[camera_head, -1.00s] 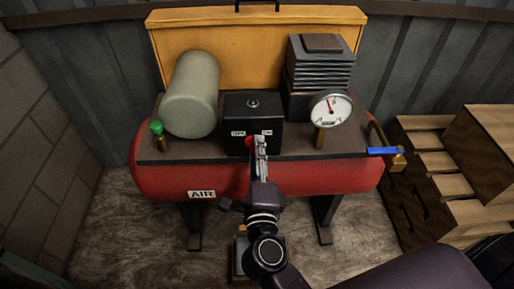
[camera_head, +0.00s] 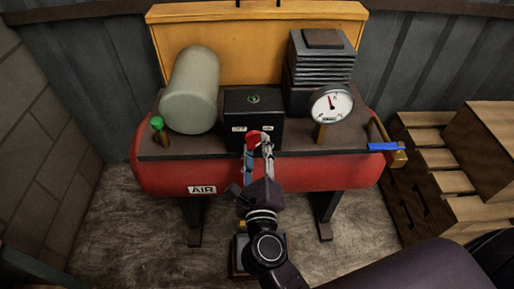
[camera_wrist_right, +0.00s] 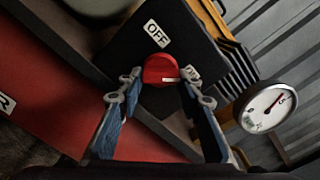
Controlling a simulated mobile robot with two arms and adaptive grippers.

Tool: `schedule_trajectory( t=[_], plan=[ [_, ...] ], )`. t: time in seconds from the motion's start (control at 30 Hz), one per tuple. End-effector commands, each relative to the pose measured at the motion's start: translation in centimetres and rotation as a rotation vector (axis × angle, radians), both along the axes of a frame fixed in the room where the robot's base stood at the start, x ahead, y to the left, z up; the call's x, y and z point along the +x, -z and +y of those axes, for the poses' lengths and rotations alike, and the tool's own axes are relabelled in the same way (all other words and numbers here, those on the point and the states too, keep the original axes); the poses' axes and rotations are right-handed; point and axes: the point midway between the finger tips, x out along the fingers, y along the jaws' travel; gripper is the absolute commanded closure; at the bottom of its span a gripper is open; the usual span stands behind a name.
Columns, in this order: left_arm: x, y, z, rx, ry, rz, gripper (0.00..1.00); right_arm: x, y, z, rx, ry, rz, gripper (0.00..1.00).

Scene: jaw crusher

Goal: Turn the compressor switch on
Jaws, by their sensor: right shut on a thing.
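The compressor switch is a red round knob (camera_head: 253,139) on the front of a black box (camera_head: 236,106). In the right wrist view the red knob (camera_wrist_right: 159,68) has a white mark pointing towards the partly hidden ON label (camera_wrist_right: 192,74); the OFF label (camera_wrist_right: 157,33) is clear of it. My right gripper (camera_head: 258,148) is at the knob, with one finger on each side, and is shut on it. The right gripper's fingertips (camera_wrist_right: 160,84) also show in the wrist view. My left gripper is not in view.
The box stands on a red air tank (camera_head: 165,178) between a grey cylinder (camera_head: 190,92) and a finned block (camera_head: 320,65). A pressure gauge (camera_head: 331,104) and a blue-handled valve (camera_head: 385,147) are to the right.

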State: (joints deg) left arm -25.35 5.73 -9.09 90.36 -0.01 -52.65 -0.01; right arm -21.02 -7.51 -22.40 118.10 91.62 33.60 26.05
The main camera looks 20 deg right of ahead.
Motion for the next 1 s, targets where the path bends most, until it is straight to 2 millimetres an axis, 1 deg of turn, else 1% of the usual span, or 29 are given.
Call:
schedule_trajectory(
  t=[0.4, 0.43, 0.57, 0.6, 0.77, 0.87, 1.0],
  plan=[
    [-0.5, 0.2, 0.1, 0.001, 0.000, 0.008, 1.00, 0.0, 0.2, 0.0, 0.011, 0.001, 0.001, 0.91],
    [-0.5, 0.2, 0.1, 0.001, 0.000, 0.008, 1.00, 0.0, 0.2, 0.0, 0.011, 0.001, 0.001, 0.65],
    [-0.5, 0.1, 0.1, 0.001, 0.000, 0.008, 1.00, 0.0, 0.1, 0.0, 0.009, 0.000, 0.000, 0.51],
    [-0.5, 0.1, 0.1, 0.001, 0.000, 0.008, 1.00, 0.0, 0.1, 0.0, 0.009, 0.000, 0.000, 0.49],
    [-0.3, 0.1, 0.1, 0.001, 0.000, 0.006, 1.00, 0.0, 0.1, 0.0, 0.008, 0.000, -0.001, 0.49],
    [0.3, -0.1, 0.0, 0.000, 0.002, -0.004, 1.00, -0.1, 0.1, 0.0, 0.008, 0.000, -0.001, 0.49],
    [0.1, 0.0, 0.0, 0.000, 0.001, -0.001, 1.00, -1.2, 0.2, 0.4, 0.007, -0.001, 0.002, 0.49]
  ],
)
